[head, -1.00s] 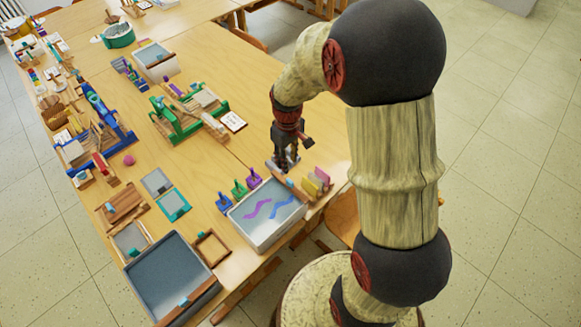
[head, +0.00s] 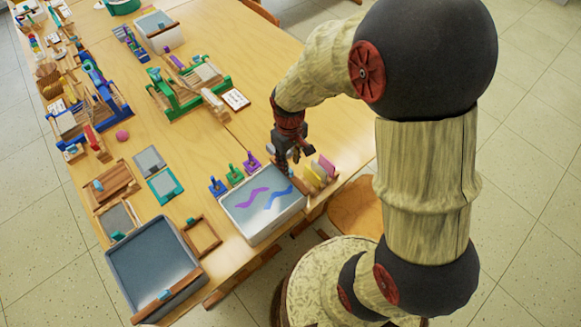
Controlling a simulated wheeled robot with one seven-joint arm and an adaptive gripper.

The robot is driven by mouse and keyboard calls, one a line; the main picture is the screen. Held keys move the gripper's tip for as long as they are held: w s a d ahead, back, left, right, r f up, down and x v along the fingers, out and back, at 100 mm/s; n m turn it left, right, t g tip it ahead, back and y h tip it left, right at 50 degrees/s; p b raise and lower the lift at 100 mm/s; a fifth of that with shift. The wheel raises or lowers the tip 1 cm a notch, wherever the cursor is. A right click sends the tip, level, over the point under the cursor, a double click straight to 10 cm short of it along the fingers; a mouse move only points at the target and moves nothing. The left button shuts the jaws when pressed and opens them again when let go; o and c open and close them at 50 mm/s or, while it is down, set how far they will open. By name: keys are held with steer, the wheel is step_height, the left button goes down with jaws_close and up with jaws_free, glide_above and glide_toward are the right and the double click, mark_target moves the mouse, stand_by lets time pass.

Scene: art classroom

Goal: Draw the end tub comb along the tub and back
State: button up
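A large grey tub (head: 113,268) stands at the near left end of the table. A brown comb bar with a small teal grip (head: 166,295) lies across its near end. A smaller white-walled tub (head: 232,223) with purple and blue wavy streaks stands to its right. A brown bar (head: 304,189) shows along that tub's right end, partly hidden. My gripper (head: 283,168) points down by the smaller tub's far right corner, well apart from the large tub's comb. Its fingers are dark and small, and their opening cannot be made out. I see nothing clearly held.
Blue, green and purple handled tools (head: 235,175) stand along the smaller tub's far side. A rack with coloured plates (head: 322,172) is right of my gripper. Bare table lies beyond the handled tools.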

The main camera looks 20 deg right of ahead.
steer(key=shift+f+b, duration=0.35)
steer(key=shift+f, duration=1.5)
steer(key=shift+c, duration=0.4)
jaws_close()
